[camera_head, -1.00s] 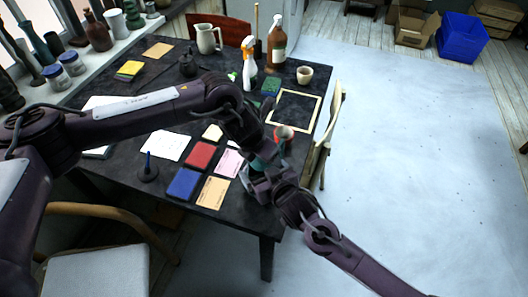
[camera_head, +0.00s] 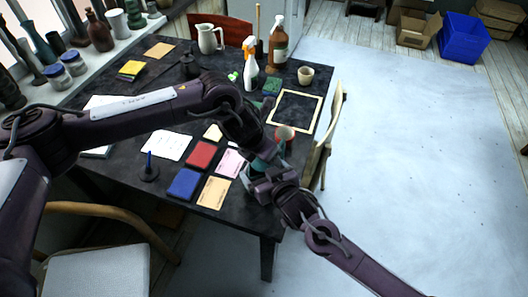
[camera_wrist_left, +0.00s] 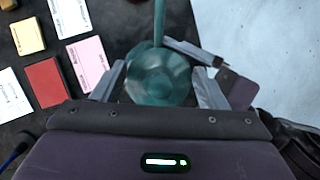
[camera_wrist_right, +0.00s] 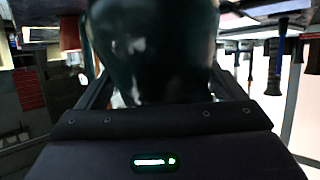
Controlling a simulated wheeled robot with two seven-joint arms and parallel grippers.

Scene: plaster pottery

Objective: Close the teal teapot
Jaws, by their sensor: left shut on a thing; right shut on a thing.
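The teal teapot (camera_head: 267,154) is near the right edge of the dark table, mostly hidden by my arms in the head view. The left wrist view shows a round teal top, apparently its lid (camera_wrist_left: 160,78), from above, with a straight teal spout or handle (camera_wrist_left: 159,22) beyond it. My left gripper (camera_wrist_left: 160,80) is shut on this lid, one finger on each side. Whether the lid is seated cannot be told. My right gripper (camera_head: 262,178) is shut on the teapot; its dark teal body (camera_wrist_right: 155,45) fills the right wrist view between the fingers.
A reddish-rimmed cup (camera_head: 286,134) stands just behind the teapot. A wooden frame (camera_head: 296,94), spray bottle (camera_head: 250,72), brown bottle (camera_head: 279,46) and small cup (camera_head: 306,75) are farther back. Red (camera_head: 202,155) and blue (camera_head: 184,184) pads lie left. A chair (camera_head: 325,140) is at the right edge.

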